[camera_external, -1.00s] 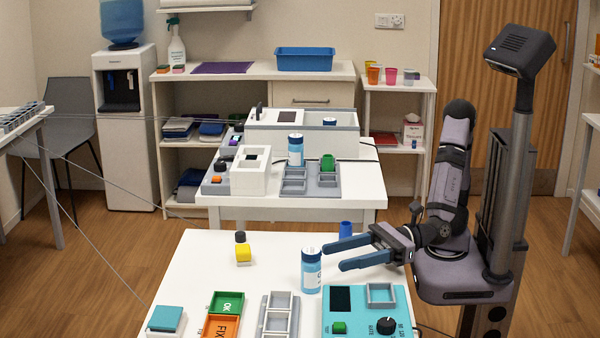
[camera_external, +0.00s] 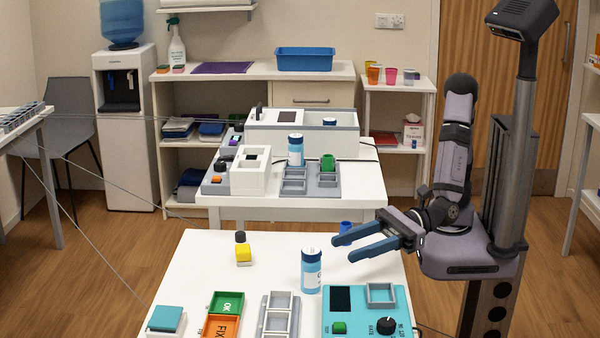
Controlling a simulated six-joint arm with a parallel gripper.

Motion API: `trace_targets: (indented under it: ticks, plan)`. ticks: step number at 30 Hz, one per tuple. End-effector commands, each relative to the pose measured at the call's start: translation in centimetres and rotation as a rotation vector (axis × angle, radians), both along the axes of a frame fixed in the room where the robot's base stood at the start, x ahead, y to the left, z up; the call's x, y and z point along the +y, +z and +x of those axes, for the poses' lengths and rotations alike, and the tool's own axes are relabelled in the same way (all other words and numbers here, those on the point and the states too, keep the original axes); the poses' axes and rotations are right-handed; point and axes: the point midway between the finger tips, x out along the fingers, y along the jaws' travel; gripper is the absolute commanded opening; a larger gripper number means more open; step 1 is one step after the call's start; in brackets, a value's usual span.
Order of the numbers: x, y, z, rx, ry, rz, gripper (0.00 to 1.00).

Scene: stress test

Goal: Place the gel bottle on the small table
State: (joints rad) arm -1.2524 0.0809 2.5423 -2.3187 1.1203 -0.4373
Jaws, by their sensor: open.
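A blue bottle (camera_external: 311,272) with a white label and pale cap stands upright on the near white table (camera_external: 195,262); it looks like the gel bottle, but its label is too small to read. A similar blue bottle (camera_external: 295,152) stands on the white table behind (camera_external: 356,190). My gripper (camera_external: 342,248) is open and empty, its two blue fingers pointing left, right of the near bottle and apart from it. A small side table (camera_external: 424,86) with cups stands at the back right; I cannot tell which table is the task's small table.
A teal device (camera_external: 362,326) with a black knob sits in front of my gripper.

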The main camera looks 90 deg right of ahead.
Motion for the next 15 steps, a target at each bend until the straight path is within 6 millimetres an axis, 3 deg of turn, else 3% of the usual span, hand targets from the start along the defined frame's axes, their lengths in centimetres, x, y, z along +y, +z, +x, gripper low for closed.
trace_targets:
  ticks: [1, 7, 10, 13, 15]
  plan:
    - [0.7, 2.1, -0.3, 0.009, 0.008, -0.020, 0.43]
    - [2.3, 3.9, -0.1, 0.075, -0.044, -0.055, 0.43]
    - [2.4, 3.6, 0.6, 0.140, -0.135, -0.059, 0.43]
    - [1.6, 1.4, 1.5, 0.213, -0.251, -0.039, 0.43]
    - [1.1, 1.1, 1.8, 0.255, -0.310, -0.014, 0.43]
